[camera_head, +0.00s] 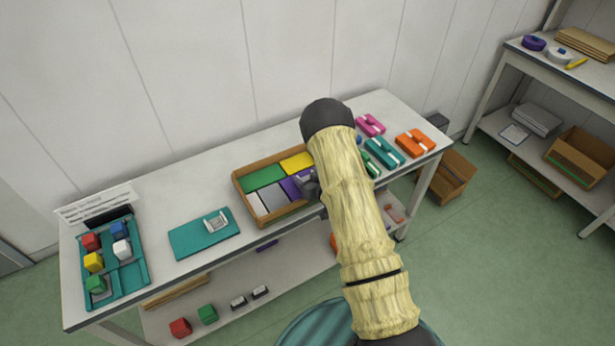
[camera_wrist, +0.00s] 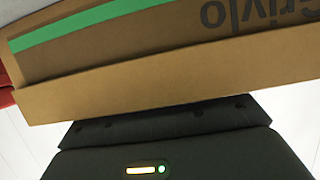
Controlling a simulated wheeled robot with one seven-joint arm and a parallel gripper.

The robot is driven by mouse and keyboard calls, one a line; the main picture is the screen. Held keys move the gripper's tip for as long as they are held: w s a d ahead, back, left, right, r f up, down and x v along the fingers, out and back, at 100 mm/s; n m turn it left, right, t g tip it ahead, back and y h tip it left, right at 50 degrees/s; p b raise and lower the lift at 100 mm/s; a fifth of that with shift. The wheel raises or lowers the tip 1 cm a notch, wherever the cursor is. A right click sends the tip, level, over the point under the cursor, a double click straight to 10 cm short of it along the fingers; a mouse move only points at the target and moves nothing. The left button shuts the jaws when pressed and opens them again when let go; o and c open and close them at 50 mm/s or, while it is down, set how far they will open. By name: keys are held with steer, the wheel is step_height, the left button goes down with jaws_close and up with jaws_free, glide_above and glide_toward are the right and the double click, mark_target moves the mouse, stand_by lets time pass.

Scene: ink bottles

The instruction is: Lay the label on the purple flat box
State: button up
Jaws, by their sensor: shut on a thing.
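My gripper (camera_head: 308,183) is small and partly behind my arm in the head view, at the right part of a brown divided tray on the table. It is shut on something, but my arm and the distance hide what. No label can be made out clearly in it. A purple flat surface (camera_head: 290,189) shows in the tray just left of my gripper, partly covered by it. I cannot tell if they touch. In the wrist view, my dark gripper body fills the bottom and its fingertips do not show. Brown cardboard (camera_wrist: 180,85) with a green stripe and upside-down lettering crosses above it.
The tray (camera_head: 249,208) also holds green, yellow and grey flat pieces. Pink (camera_head: 370,125), teal (camera_head: 384,152) and orange (camera_head: 414,143) flat boxes with white bands lie at right.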

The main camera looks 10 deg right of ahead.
steer(key=shift+s+f+b, duration=0.15)
steer(key=shift+f+b, duration=0.15)
steer(key=shift+f, duration=0.1)
steer(key=o, duration=0.9)
steer(key=shift+c, duration=0.2)
steer(key=shift+o, duration=0.5)
steer(key=shift+f, duration=0.15)
steer(key=shift+s, duration=0.1)
steer(key=shift+r+p, duration=0.7)
steer(key=shift+p, duration=0.15)
steer(key=b+v, duration=0.3)
steer(key=v, duration=0.8)
steer(key=shift+s+r, duration=0.25)
steer(key=shift+d, duration=0.1)
